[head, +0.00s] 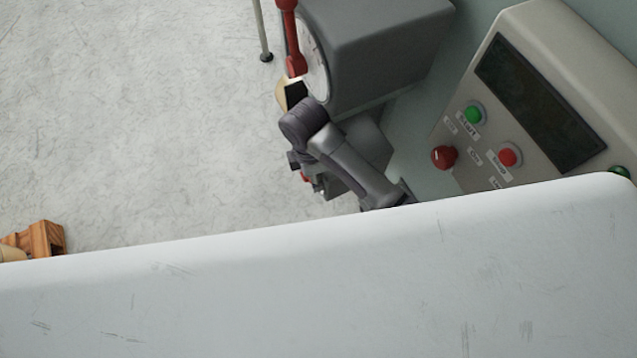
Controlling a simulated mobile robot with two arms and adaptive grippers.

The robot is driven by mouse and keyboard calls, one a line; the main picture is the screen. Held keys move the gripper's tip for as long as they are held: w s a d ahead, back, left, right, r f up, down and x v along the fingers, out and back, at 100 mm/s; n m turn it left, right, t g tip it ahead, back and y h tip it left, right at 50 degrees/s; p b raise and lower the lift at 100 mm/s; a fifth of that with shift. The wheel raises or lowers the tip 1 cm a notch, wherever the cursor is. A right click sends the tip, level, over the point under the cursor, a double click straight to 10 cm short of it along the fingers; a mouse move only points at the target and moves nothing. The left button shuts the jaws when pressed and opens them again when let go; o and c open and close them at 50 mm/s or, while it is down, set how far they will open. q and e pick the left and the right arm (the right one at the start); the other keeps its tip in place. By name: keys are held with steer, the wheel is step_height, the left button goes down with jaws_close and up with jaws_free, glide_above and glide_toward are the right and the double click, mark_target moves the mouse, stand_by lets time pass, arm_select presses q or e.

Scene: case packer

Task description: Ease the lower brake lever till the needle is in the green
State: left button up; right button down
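A grey machine box (385,50) stands at the top middle, with a round pale dial (314,62) seen nearly edge-on on its left face. The needle and any green band cannot be made out. A red lever (292,40) stands in front of the dial. My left gripper is out of view.
A large white panel (300,300) fills the bottom and blocks the view. A beige control console (540,28) with a dark screen, green and red buttons and a red knob is at the right. A wooden item (42,238) is at the left edge.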

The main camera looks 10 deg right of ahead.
steer(key=shift+w+a+g, duration=0.15)
steer(key=shift+w+g, duration=0.1)
steer(key=shift+g, duration=0.15)
steer(key=c, duration=0.7)
jaws_free()
steer(key=shift+c, duration=0.2)
steer(key=shift+w+r, duration=0.1)
